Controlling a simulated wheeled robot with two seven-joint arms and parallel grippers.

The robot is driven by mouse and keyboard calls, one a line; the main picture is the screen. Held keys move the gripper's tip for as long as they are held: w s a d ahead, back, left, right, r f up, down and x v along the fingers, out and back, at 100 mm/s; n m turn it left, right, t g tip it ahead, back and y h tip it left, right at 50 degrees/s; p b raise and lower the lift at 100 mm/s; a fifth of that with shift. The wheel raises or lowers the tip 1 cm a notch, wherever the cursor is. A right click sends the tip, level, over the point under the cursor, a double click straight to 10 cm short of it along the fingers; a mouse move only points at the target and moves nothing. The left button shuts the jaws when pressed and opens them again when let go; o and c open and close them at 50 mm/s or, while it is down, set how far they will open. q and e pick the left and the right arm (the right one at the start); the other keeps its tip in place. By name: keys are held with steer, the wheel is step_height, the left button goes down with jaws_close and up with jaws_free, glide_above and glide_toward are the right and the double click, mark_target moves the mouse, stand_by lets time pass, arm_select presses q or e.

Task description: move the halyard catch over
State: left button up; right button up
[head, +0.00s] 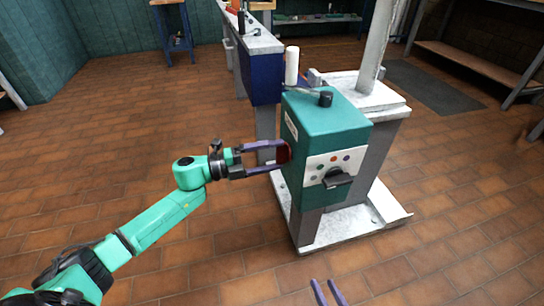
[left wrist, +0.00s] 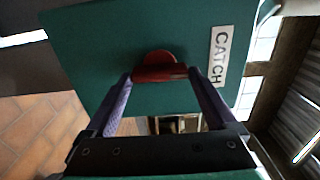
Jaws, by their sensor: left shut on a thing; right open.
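The halyard catch is a dark red piece (head: 285,153) on the left side of a green box (head: 325,116). In the left wrist view the red catch (left wrist: 158,66) has a rounded top and a flat lower edge, beside a white label (left wrist: 220,57) reading CATCH. My left gripper (head: 284,157) is at that side, its two purple fingers shut on the catch, one at each end. My right gripper (head: 328,291) shows only its open purple fingertips at the bottom edge, apart from the box.
The box front has a pale panel with coloured buttons and a black handle (head: 338,178). A black knob (head: 326,98) and a white cylinder (head: 292,66) stand near its top. A pale mast (head: 378,45) rises behind. The tiled floor (head: 130,130) at left is clear.

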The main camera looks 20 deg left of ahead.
arm_select(q)
steer(key=shift+f, duration=0.1)
steer(key=o, duration=1.1)
steer(key=shift+c, duration=0.2)
arm_select(e)
steer(key=shift+r, duration=0.1)
arm_select(q)
steer(key=p+v, duration=0.3)
steer(key=v, duration=1.1)
steer(key=shift+s+a, duration=0.15)
steer(key=shift+a, duration=0.1)
arm_select(e)
step_height(320, 180, up, 4)
steer(key=shift+w+d+f, duration=0.1)
steer(key=shift+d+f, duration=0.05)
steer(key=shift+f, duration=0.05)
steer(key=shift+g, duration=0.3)
